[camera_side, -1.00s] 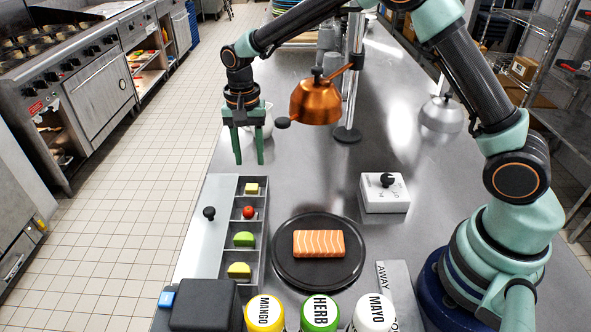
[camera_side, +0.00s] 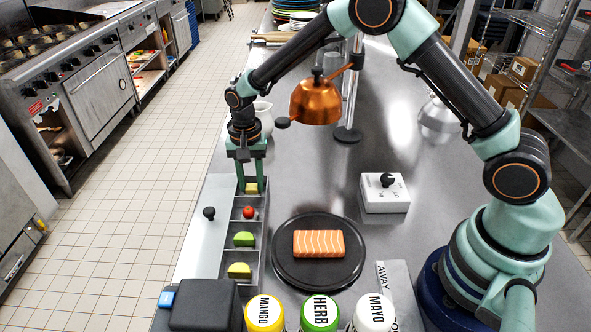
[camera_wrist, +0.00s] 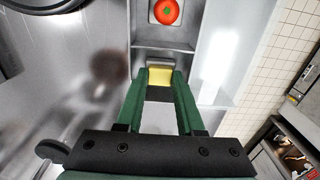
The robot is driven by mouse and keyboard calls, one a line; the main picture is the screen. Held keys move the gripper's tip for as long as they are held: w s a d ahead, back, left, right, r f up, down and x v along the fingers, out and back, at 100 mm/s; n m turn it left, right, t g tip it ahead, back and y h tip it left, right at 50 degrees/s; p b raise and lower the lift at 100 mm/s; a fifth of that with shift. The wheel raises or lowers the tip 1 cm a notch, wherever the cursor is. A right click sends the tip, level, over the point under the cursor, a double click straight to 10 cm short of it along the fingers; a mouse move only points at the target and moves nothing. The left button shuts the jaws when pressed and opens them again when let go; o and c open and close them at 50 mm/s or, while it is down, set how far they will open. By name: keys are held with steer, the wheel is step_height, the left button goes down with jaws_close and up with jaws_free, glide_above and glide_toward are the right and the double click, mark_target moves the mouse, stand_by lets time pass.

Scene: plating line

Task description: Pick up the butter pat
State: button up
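The butter pat (camera_side: 251,188) is a small pale yellow block in the far compartment of the narrow divided tray (camera_side: 265,214). My gripper (camera_side: 251,186) points straight down over that compartment, its two green fingers on either side of the butter pat. In the wrist view the butter pat (camera_wrist: 160,76) shows between the fingertips (camera_wrist: 160,82). The fingers are apart, and I cannot tell whether either one touches the butter. The butter's lower part is hidden in the compartment.
A tomato (camera_side: 249,212), a green piece (camera_side: 244,239) and a yellow piece (camera_side: 239,270) sit in nearer compartments. A black plate (camera_side: 283,268) with salmon (camera_side: 319,243) lies to the right. A copper lamp (camera_side: 316,102) hangs close right of my arm. A white switch box (camera_side: 385,195) stands further right.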

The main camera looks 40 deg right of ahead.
steer(key=shift+c, duration=1.1)
